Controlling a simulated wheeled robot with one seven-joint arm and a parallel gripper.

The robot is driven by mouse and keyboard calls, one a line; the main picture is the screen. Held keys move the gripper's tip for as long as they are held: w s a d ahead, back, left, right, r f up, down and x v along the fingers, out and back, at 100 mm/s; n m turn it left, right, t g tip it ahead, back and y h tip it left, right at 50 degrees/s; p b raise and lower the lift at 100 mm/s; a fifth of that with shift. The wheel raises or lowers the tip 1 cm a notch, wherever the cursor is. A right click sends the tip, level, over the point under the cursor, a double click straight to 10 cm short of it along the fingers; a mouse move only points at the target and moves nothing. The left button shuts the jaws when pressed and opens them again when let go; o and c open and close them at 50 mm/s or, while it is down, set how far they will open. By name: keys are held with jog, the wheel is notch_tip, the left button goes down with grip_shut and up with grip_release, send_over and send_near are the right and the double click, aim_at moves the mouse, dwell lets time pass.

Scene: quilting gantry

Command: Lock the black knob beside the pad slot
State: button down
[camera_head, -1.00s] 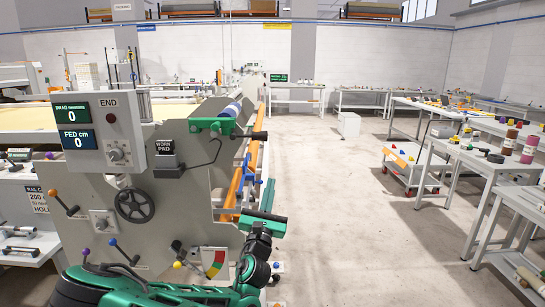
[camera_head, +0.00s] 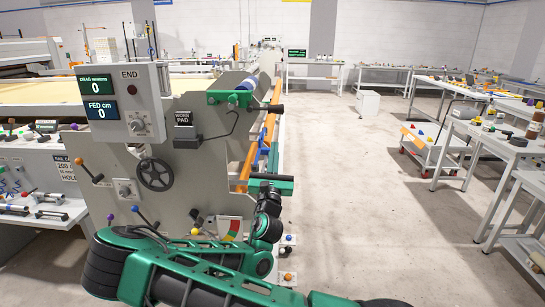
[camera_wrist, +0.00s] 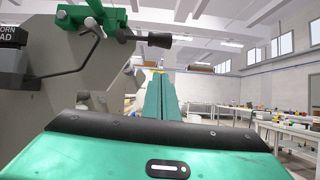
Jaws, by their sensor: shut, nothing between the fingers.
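The grey machine end panel (camera_head: 205,165) fills the left-centre of the head view. A small black knob (camera_head: 196,215) shows low on it, left of a coloured gauge; I cannot tell whether it is the task's knob or how it is set. A black box labelled WORN PAD (camera_head: 186,125) is on the upper panel and partly shows in the wrist view (camera_wrist: 12,55). I cannot clearly make out the pad slot. My gripper (camera_head: 277,182) is at the panel's right edge, apart from the small knob. Its green fingers (camera_wrist: 160,85) are together and empty in the wrist view.
A black-handled lever (camera_head: 278,108) on a green bracket projects near the panel's upper right, also seen in the wrist view (camera_wrist: 160,40). A black handwheel (camera_head: 155,174) projects from the panel. A white cart (camera_head: 425,148) stands right; open floor lies between.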

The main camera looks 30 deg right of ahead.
aim_at(267, 109)
jog(key=w+d+r, duration=0.3)
jog(key=w+r, duration=0.1)
jog(key=r, duration=0.2)
jog(key=shift+w+d+r, duration=0.35)
jog(key=shift+w+r, duration=0.05)
